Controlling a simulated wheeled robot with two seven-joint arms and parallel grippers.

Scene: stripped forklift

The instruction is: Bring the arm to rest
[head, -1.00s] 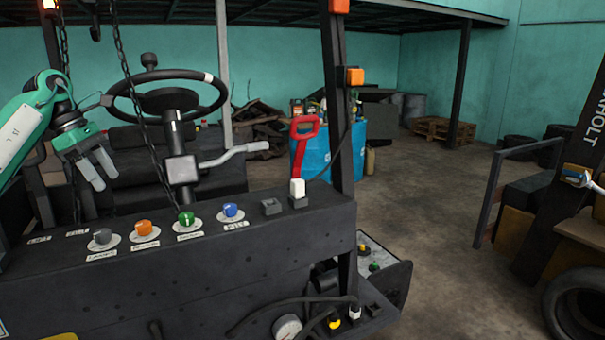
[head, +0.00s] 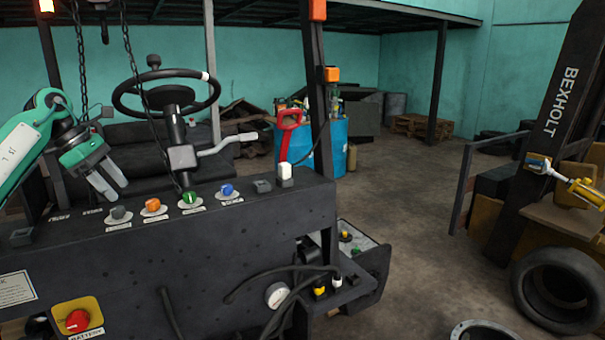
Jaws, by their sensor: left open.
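My left arm comes in from the left in the head view. Its left gripper (head: 107,189) is open and empty, with its two grey fingers pointing down to the right. It hangs above and behind the dash panel (head: 180,250), close to the grey knob (head: 118,212), and looks apart from it. The panel also carries an orange knob (head: 153,205), a green knob (head: 189,197) and a blue knob (head: 227,190). My right gripper is not in view.
The steering wheel (head: 205,104) and a hanging chain (head: 140,85) are right of my arm. A red battery knob (head: 78,320) is low at left. A tyre (head: 565,290) lies at right; the middle floor is open.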

